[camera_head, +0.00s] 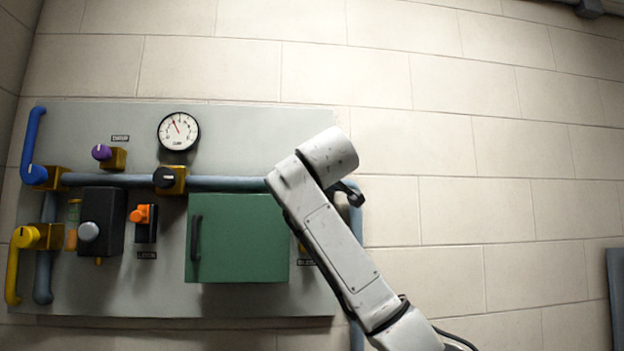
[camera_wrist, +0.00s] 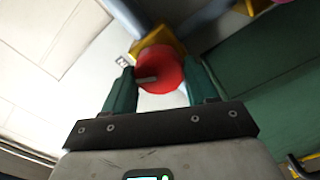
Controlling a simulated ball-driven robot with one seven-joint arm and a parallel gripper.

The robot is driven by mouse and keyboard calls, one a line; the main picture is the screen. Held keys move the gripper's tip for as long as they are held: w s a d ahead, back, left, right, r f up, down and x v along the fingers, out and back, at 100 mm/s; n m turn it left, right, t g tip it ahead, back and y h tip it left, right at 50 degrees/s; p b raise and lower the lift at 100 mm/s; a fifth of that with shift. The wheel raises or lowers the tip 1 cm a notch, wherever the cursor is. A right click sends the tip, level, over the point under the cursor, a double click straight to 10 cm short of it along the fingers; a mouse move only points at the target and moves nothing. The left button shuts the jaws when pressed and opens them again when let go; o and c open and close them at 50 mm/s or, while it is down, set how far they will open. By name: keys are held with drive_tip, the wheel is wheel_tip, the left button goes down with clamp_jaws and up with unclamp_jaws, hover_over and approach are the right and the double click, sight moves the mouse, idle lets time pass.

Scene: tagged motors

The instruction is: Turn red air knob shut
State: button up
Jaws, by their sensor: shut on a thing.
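The red air knob (camera_wrist: 158,70) shows in the wrist view, round, with a grey pointer mark on its face, in front of a yellow valve body (camera_wrist: 158,42). My gripper (camera_wrist: 160,86) has its two green fingers on either side of the knob and is shut on it. In the head view my arm covers the right part of the panel, so the red knob and my gripper are hidden there.

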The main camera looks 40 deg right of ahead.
drive_tip(key=n, duration=0.5)
drive_tip(key=shift+a+f, duration=0.1)
drive_tip(key=shift+f, duration=0.05)
drive_tip(key=shift+w+n, duration=0.1)
drive_tip(key=shift+n, duration=0.3)
drive_tip(key=o, duration=1)
drive_tip(key=b+v, duration=0.4)
drive_tip(key=v, duration=0.7)
drive_tip(key=shift+w+b, duration=0.1)
drive_tip(key=shift+b, duration=0.25)
